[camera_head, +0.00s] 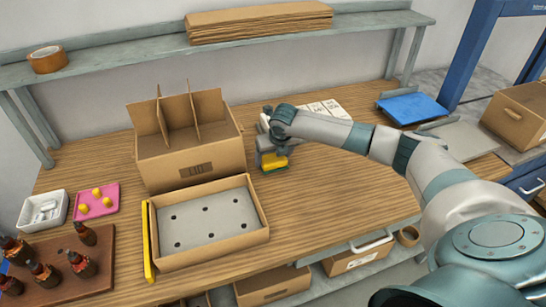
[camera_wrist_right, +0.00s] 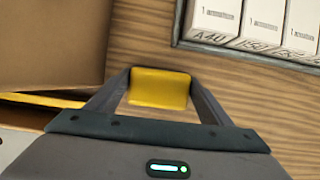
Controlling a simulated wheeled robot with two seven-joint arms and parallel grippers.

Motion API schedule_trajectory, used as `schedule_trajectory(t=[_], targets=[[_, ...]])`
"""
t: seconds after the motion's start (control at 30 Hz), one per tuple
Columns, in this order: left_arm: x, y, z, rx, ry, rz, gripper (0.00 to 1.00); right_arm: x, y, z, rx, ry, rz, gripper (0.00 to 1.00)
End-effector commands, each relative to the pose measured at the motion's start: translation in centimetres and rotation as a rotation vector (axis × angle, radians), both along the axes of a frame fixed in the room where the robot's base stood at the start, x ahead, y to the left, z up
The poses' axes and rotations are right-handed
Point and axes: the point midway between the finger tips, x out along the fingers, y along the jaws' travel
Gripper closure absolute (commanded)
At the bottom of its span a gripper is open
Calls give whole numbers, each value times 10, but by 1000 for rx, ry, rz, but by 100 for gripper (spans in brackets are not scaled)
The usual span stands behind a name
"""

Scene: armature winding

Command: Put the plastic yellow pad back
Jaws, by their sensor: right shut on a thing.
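The yellow pad (camera_wrist_right: 158,88) is a small block between the two fingers of my right gripper (camera_wrist_right: 155,92), which is shut on it. In the head view the pad (camera_head: 276,163) shows under the right gripper (camera_head: 271,155), just right of the cardboard box with dividers, with a greenish lower edge. It is over the wooden table; whether it touches the wood I cannot tell. My left gripper is not in view.
A divided cardboard box (camera_head: 190,155) stands left of the gripper. In front of it is a shallow box (camera_head: 262,235) with a grey dotted insert and a long yellow strip (camera_head: 150,240) along its left side. White cartons (camera_wrist_right: 265,22) stand behind. The table's right middle is clear.

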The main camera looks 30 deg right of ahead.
Motion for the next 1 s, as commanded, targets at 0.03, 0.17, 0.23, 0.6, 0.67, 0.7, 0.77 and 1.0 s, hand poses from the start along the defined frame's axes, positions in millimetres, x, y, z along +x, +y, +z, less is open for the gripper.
schedule_trajectory(t=[0.03, 0.17, 0.23, 0.6, 0.67, 0.7, 0.77, 1.0], targets=[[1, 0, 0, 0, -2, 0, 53, 0, 0, 0, 0, 0, 0, 51], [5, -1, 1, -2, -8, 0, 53, 0, 0, -1, -1, 0, 0, 22], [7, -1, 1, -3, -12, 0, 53, 0, 0, -1, -1, 0, 0, 8], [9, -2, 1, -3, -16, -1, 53, 0, 0, 1, 0, -1, 0, 8], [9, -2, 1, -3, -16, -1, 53, -1, 0, 3, 0, -1, 0, 8], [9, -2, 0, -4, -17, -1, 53, -1, 0, 5, 0, -1, 0, 8], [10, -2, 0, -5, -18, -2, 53, -3, 0, 10, -1, -1, 0, 8], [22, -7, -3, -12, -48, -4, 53, -15, 3, 41, -1, -3, 1, 8]])
